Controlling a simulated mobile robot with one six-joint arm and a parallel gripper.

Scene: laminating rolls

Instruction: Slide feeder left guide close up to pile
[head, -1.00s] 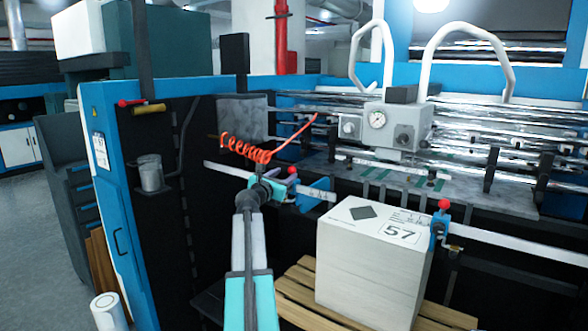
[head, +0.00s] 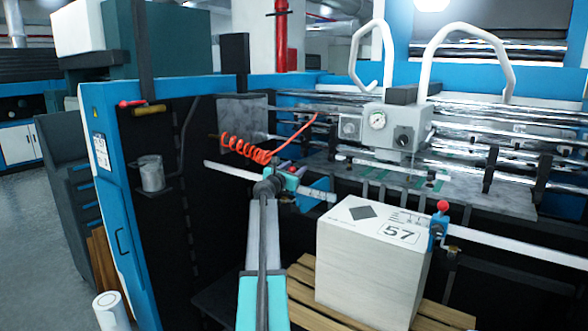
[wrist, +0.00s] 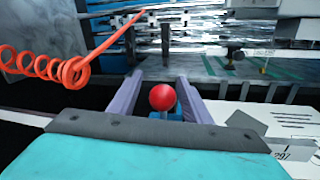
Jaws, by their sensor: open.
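The left guide shows as a blue block (head: 308,201) on the white rail in the head view, partly behind my gripper. In the wrist view its red knob (wrist: 162,97) sits between the two fingers of my open gripper (wrist: 160,80), with a blue part (wrist: 172,114) just under it. I cannot tell whether either finger touches the knob. The pile (head: 368,265) is a white block of sheets marked 57, to the right of the guide with a gap between them. The pile's top (wrist: 240,119) shows at the lower right in the wrist view.
The pile stands on a wooden pallet (head: 300,290). The right guide (head: 438,226), blue with a red knob, is at the pile's right side on the white rail (head: 510,247). An orange coiled hose (head: 240,148) hangs close to the left of my gripper.

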